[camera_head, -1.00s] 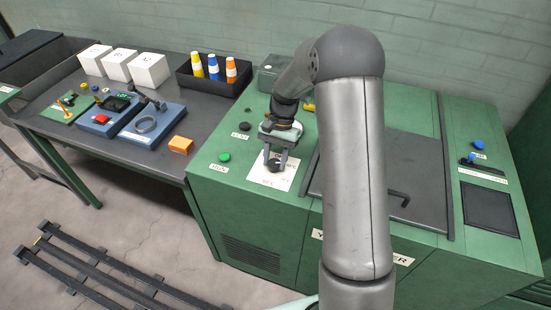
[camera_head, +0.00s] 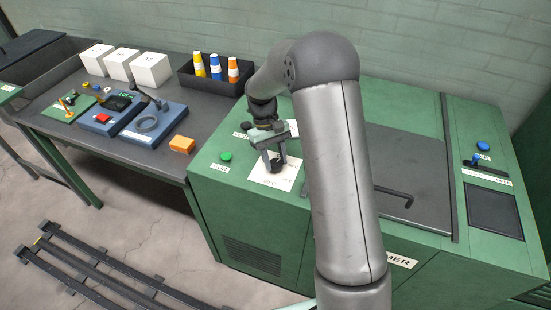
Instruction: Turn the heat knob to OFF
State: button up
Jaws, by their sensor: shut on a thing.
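The heat knob (camera_head: 275,164) is a small dark knob on a white label plate (camera_head: 287,183) on top of the green machine. My gripper (camera_head: 275,159) points down over the plate and is shut on the knob. The fingers cover most of the knob, and its pointer direction cannot be made out. Some print shows on the plate, but it is too small to read surely.
A green button (camera_head: 226,156) is left of the plate. A dark lid with a bent handle (camera_head: 396,193) lies to the right, partly behind my arm. A blue knob (camera_head: 483,146) is at the far right. The side table (camera_head: 60,95) holds boxes, bobbins and an orange block (camera_head: 182,144).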

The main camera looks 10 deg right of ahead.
jog(key=shift+a+n+t+h, duration=0.1)
jog(key=shift+n+t+h, duration=0.35)
jog(key=shift+n, duration=1.15)
jog(key=o, duration=1)
jog(key=shift+h, duration=0.25)
jog(key=b+v, duration=0.1)
jog(key=v, duration=1.6)
jog(key=shift+w+r, duration=0.15)
jog(key=shift+w, duration=0.05)
